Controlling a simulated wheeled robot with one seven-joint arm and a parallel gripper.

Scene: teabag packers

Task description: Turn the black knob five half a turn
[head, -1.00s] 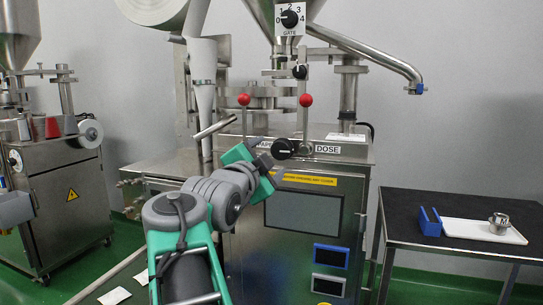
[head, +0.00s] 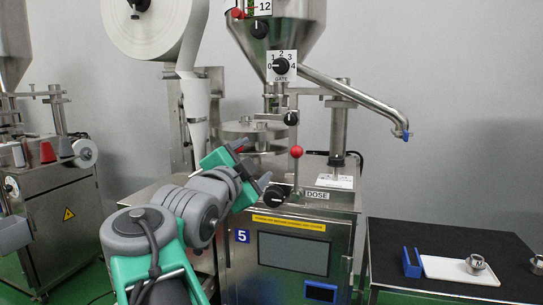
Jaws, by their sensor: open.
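The machine with a blue "5" label (head: 241,236) stands ahead of me. A black knob (head: 275,196) sits beside the DOSE label (head: 317,195) on its top front edge. Another black knob (head: 281,67) is on the white GATE dial, marked 0 to 4, higher on the hopper. My gripper (head: 254,163) is open and empty, just up and left of the DOSE knob in the picture. Its lower finger appears close to that knob; I cannot tell whether they touch.
A red-ball lever (head: 296,152) and a small black knob (head: 291,118) stand behind the DOSE knob. A steel chute (head: 355,98) slopes right. A black table (head: 400,240) with a blue holder (head: 411,262) and white tray (head: 450,281) is at right.

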